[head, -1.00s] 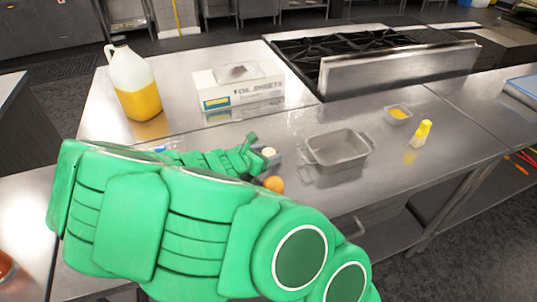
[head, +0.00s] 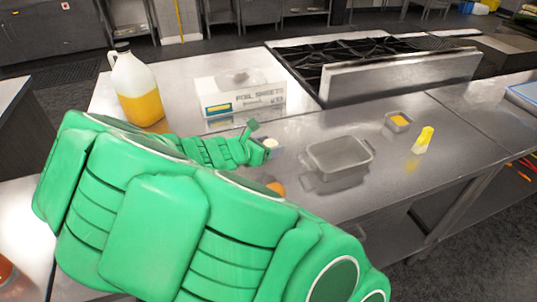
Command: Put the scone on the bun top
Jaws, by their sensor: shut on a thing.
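My gripper (head: 259,150) is over the near counter, left of the grey baking dish, partly hidden by its own green links. It is shut on a small pale thing (head: 272,143) at its tip, which looks like the scone; only a little of it shows. A round orange-brown thing (head: 276,188) lies on the counter nearer to me, partly covered by my arm. It may be the bun top, but I cannot tell for sure.
A grey baking dish (head: 340,157) stands right of my gripper. A small tub (head: 398,122) and a yellow-topped shaker (head: 423,139) are at the right. A stove (head: 400,72) is at the back.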

